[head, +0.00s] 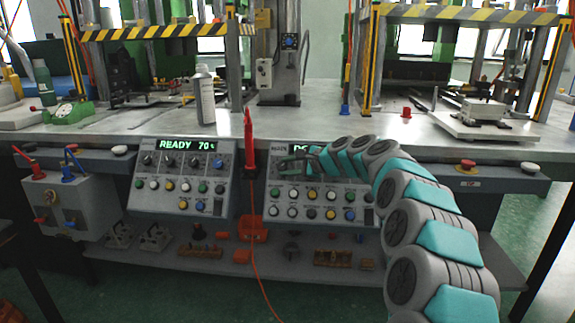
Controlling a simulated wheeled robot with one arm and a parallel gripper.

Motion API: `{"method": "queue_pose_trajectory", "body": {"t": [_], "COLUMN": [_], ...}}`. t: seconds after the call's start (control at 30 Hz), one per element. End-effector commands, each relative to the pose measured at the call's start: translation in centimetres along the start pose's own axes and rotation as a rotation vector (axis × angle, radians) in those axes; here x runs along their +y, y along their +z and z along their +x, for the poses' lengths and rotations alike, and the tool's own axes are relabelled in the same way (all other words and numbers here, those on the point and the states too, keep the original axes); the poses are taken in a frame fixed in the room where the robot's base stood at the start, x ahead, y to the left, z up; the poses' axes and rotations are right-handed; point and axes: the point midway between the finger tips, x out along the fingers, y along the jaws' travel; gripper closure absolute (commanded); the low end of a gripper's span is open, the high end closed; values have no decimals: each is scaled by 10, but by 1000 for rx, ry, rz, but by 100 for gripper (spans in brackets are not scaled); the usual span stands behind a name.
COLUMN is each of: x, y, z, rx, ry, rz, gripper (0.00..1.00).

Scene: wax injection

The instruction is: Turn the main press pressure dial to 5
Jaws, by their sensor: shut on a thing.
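The right control panel (318,203) hangs under the front edge of the bench, with a small label at its upper left and a green display (301,149) mostly covered by my arm. My gripper (288,165) is at the upper left of this panel, in the row where its dials sit. It is shut on a dial there, which the fingers mostly hide. The dial's pointer and scale are not legible, and the other dials of this row are behind my arm. Rows of coloured buttons (310,211) show below.
The left control panel (182,178) reads READY 70% and has a row of dials. A spray bottle (204,95) stands on the bench (330,120). An orange box (252,229) is on the lower shelf.

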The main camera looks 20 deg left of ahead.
Motion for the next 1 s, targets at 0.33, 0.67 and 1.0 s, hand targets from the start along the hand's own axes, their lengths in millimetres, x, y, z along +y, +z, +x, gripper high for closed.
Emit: {"method": "queue_pose_trajectory", "body": {"t": [0.33,0.67,1.0], "x": [0,-1,-1], "y": [1,2,2], "z": [2,2,2], "rx": [-2,-3,-4], "ry": [94,109,109], "rz": [-82,-101,-100], "gripper": [100,100,54]}}
